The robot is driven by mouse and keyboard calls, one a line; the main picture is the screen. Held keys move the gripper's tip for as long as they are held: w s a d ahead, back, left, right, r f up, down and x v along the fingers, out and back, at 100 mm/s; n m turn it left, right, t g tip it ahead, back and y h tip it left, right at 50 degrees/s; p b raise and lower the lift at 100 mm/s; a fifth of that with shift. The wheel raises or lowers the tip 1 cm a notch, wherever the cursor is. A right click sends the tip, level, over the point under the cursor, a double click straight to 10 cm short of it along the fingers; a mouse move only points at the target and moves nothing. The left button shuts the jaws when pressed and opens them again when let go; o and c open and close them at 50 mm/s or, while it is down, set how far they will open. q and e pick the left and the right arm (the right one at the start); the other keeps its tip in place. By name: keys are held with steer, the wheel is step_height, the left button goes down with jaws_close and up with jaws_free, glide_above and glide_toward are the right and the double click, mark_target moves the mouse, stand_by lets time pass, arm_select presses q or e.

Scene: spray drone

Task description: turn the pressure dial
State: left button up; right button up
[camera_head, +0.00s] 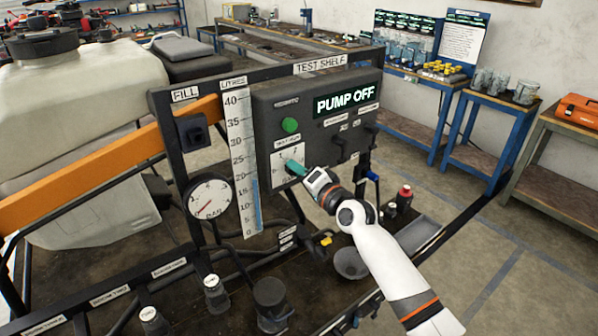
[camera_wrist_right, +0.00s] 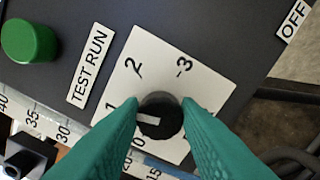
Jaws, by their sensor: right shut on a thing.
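The pressure dial (camera_wrist_right: 160,117) is a round black knob with a white pointer mark, on a white plate (camera_wrist_right: 205,75) numbered 0, 1, 2 and 3. In the right wrist view the white mark points left, towards the 1. My right gripper (camera_head: 296,168) reaches the plate on the grey control box (camera_head: 262,105) in the head view. Its teal fingers (camera_wrist_right: 158,104) are shut on the dial, one on each side, and hide part of the scale. In the head view the gripper covers the dial. My left gripper is not in view.
A green button (camera_head: 290,125) labelled TEST RUN sits above the plate. The display (camera_head: 345,97) reads PUMP OFF. A round gauge (camera_head: 209,197) and a litre scale (camera_head: 243,165) stand left of the box. Bottles and a bowl (camera_head: 351,263) lie below.

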steer(key=m+p, duration=0.2)
steer(key=m, duration=0.6)
steer(key=shift+f, duration=0.2)
steer(key=shift+m+p, duration=0.3)
steer(key=shift+m, duration=0.1)
steer(key=o, duration=1)
steer(key=v, duration=1.2)
steer(key=shift+b, duration=0.4)
steer(key=shift+f, duration=0.1)
